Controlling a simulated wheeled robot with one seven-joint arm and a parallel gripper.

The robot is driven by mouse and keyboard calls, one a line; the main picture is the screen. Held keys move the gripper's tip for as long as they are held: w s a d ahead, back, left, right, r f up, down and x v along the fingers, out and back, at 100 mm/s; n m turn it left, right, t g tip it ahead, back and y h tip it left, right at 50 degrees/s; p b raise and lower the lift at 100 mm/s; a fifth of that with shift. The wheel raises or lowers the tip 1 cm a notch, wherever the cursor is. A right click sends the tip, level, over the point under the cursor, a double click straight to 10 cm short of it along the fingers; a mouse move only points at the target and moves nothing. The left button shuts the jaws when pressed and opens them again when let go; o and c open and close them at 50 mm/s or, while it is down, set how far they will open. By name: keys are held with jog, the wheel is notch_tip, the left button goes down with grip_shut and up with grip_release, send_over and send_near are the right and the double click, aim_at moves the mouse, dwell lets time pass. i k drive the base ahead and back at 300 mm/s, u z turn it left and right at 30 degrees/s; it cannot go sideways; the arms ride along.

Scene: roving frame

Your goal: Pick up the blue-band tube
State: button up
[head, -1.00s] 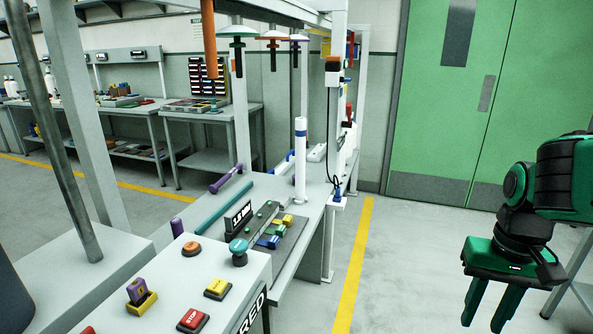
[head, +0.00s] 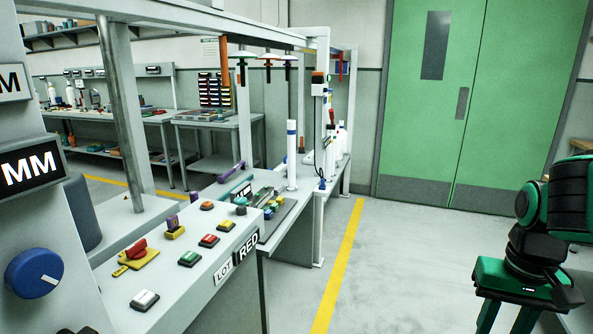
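A tall white tube with a blue band near its top, the blue-band tube (head: 291,160), stands upright on the grey workbench (head: 285,218) near the middle of the head view. My gripper (head: 506,318) is at the lower right, over the open floor and well apart from the tube. The fingertips are cut off or nearly so by the bottom edge.
A control panel (head: 228,281) with coloured buttons fills the left foreground, with a blue knob (head: 34,273) beside it. White bottles (head: 341,140) stand behind the tube. A metal frame rises over the bench. Floor is clear right of the yellow line (head: 343,260), before green doors (head: 420,120).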

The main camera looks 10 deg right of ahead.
aim_at(292, 187)
jog(key=z, duration=1.1)
jog(key=i, duration=2.2)
jog(key=u, duration=0.95)
jog(key=i, duration=0.8)
jog(key=u, duration=0.45)
